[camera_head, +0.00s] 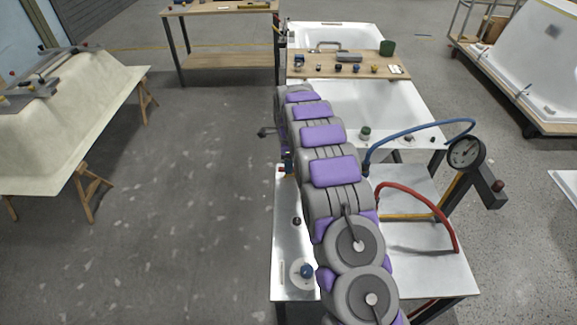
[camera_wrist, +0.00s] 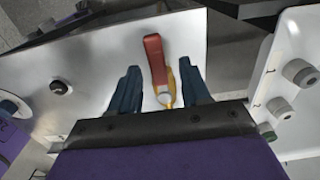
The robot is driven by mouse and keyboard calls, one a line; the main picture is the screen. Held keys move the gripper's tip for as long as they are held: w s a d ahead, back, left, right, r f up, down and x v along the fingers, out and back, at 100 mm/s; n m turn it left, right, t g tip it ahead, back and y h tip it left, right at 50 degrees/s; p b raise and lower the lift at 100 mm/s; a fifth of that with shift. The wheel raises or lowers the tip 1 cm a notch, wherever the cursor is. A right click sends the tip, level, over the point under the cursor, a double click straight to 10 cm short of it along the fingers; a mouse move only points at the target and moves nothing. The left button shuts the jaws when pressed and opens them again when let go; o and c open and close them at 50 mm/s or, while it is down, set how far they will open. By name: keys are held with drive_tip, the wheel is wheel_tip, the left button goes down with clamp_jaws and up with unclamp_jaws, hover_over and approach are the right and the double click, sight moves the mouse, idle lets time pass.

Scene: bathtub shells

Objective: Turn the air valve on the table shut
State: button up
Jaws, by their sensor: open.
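The valve has a red lever handle (camera_wrist: 153,52) with a brass-coloured and pale body (camera_wrist: 167,91) below it in the wrist view. It stands on the pale metal table top (camera_wrist: 100,68) near an edge. My gripper (camera_wrist: 159,67) is open, with one blue finger on each side of the valve. Gaps show between the fingers and the handle, so it is not gripped. In the head view my arm covers most of this spot; a small red bit (camera_head: 282,169) at the table's far left corner seems to be the handle.
A black knob (camera_wrist: 60,87) stands left of the valve. A blue knob on a pale disc (camera_head: 306,271) is nearer me. A red hose (camera_head: 420,198), a blue hose (camera_head: 415,129) and a gauge (camera_head: 466,153) stand at the right. Bare floor lies to the left.

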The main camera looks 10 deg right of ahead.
drive_tip(key=shift+a+f, duration=0.25)
drive_tip(key=shift+f, duration=0.15)
drive_tip(key=shift+a+f, duration=0.2)
drive_tip(key=shift+a, duration=0.4)
drive_tip(key=shift+d, duration=0.6)
drive_tip(key=c, duration=0.7)
drive_tip(key=shift+a+r, duration=0.1)
drive_tip(key=shift+a, duration=0.15)
clamp_jaws()
